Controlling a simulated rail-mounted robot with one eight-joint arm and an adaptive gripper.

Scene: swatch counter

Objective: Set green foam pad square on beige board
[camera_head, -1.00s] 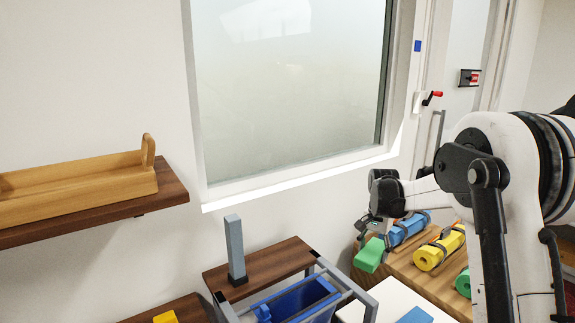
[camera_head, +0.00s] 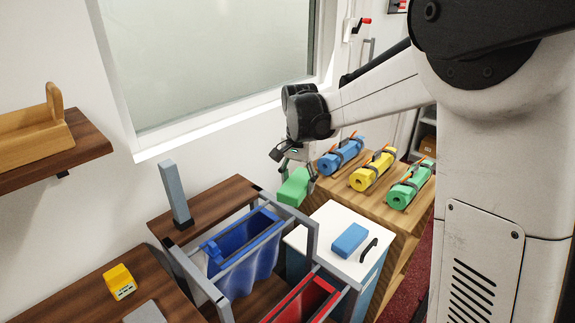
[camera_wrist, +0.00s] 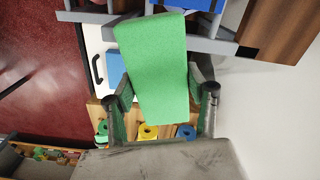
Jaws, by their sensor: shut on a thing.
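The green foam pad (camera_head: 293,187) is a thick bright green block. My gripper (camera_head: 297,163) is shut on it and holds it tilted in the air beside the white-topped cabinet. In the wrist view the pad (camera_wrist: 155,65) stretches up and out from between the two fingers of my gripper (camera_wrist: 163,100). The pad hides part of what lies behind it. I cannot make out a beige board in either view.
A white-topped cabinet (camera_head: 318,238) bears a blue block (camera_head: 350,240). Blue, yellow and green rolls lie on a wooden bench (camera_head: 375,203). A grey frame holds blue (camera_head: 243,245) and red (camera_head: 300,300) bins. A grey post (camera_head: 175,195) stands upright. A yellow block (camera_head: 119,281) sits lower left.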

